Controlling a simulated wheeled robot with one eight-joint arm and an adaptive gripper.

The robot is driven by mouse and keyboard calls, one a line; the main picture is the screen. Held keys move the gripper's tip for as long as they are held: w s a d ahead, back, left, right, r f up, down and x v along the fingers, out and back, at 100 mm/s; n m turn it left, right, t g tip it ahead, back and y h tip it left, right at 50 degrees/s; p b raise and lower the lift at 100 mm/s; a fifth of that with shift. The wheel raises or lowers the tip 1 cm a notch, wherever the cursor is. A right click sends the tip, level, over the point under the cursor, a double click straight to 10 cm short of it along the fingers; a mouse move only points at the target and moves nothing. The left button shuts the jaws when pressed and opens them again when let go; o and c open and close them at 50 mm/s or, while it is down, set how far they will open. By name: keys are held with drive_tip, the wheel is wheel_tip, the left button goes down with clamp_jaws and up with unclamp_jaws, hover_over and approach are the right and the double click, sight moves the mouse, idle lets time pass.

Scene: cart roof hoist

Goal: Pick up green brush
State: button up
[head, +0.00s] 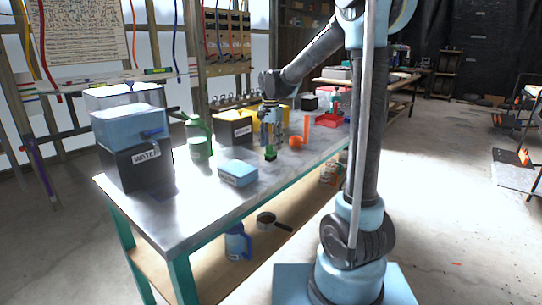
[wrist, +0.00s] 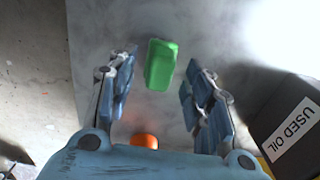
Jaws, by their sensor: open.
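The green brush (head: 270,155) is a small green block-like shape on the metal bench top, partly hidden by my gripper in the head view. In the wrist view, the green brush (wrist: 160,65) lies ahead, between the lines of the two fingers. My gripper (head: 270,143) points down just above it. In the wrist view, my gripper (wrist: 157,82) has its fingers spread wide with nothing held between them. Whether a fingertip touches the brush cannot be told.
An orange object (head: 296,142) stands close to the gripper. A dark box labelled USED OIL (wrist: 290,125) is at the right in the wrist view. A blue box (head: 238,173), green jug (head: 198,142) and WATER container (head: 140,165) stand left on the bench (head: 190,215).

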sight(271, 145)
drive_tip(key=shift+f, duration=1.65)
clamp_jaws()
drive_tip(key=shift+r, duration=0.1)
